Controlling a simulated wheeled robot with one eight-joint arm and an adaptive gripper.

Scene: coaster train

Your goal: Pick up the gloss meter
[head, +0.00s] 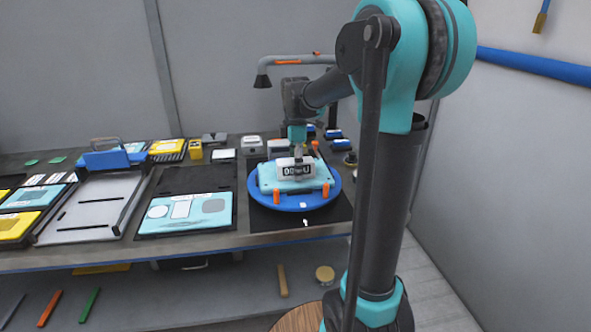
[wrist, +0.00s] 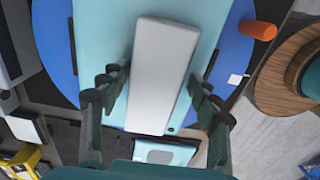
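The likely gloss meter is a white-grey box with a dark display on its near side (head: 296,171). It appears to rest on a light teal panel (head: 266,181) on a round blue turntable (head: 290,204). In the wrist view the plain pale top of the box (wrist: 160,75) lies lengthwise between the fingers. My gripper (head: 297,150) is directly above the box, pointing down. In the wrist view my gripper (wrist: 156,88) is open, one finger on each side of the box, with a narrow gap at the left finger. The fingertips' depth beside the box is hard to tell.
Orange clamps (head: 276,197) stand at the panel's edge. A teal board with pale outlines (head: 186,212) and a grey tray (head: 92,210) lie to the left. Small grey and white devices (head: 251,144) stand behind. A lamp arm (head: 290,61) hangs over the back.

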